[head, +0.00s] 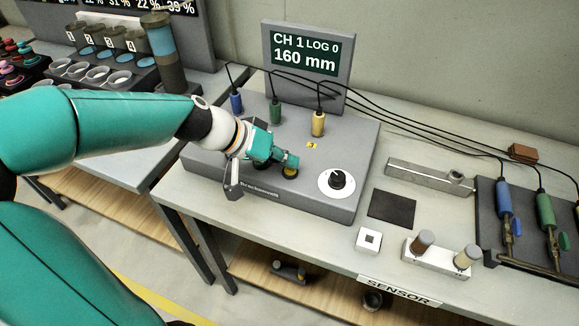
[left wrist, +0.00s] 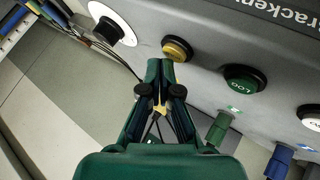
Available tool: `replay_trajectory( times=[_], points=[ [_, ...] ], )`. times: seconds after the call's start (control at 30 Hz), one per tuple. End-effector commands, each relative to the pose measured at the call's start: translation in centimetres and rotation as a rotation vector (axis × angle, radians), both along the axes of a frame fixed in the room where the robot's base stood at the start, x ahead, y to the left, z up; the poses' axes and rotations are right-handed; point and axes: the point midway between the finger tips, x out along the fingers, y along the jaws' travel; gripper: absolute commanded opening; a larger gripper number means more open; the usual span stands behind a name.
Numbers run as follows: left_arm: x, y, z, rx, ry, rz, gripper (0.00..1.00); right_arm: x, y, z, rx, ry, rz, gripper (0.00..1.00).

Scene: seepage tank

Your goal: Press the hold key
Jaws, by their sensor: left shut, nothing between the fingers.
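The grey logger box (head: 222,163) carries a screen (head: 305,55) reading CH 1, LOG 0, 160 mm. A yellow round key (head: 290,172) in a black collar sits on its front part; it also shows in the left wrist view (left wrist: 177,48). No hold lettering is readable on it. Beside it are a green LOG key (left wrist: 243,80) and a white key (left wrist: 311,117). My left gripper (head: 290,160) is shut and empty, its tips (left wrist: 162,64) close by the yellow key. I cannot tell whether they touch it. My arm hides the other keys in the head view.
A white dial (head: 337,181) with a black knob is right of the yellow key. Blue, green and yellow plugs (head: 318,123) with black cables stand on the box. A black pad (head: 391,208) and a sensor block (head: 440,255) lie on the bench to the right.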

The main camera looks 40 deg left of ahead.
Motion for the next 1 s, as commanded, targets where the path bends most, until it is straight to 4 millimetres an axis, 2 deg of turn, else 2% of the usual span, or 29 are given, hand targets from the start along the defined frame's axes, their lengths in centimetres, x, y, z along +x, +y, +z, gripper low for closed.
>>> replay_trajectory(
  times=[0.1, 0.57, 1.0],
  points=[
    [0.0, 0.0, 0.8, 0.001, -0.001, 0.000, 0.00, 0.0, 0.0, 0.5, 0.000, 0.000, 0.000, 0.98],
    [0.0, 0.0, 1.1, 0.000, -0.002, 0.001, 0.00, 0.0, 0.0, 0.7, 0.000, 0.000, 0.000, 0.98],
    [0.0, 0.0, 5.3, 0.000, -0.001, 0.001, 0.00, 0.0, 0.0, 3.8, 0.000, 0.000, 0.000, 0.98]
  ],
)
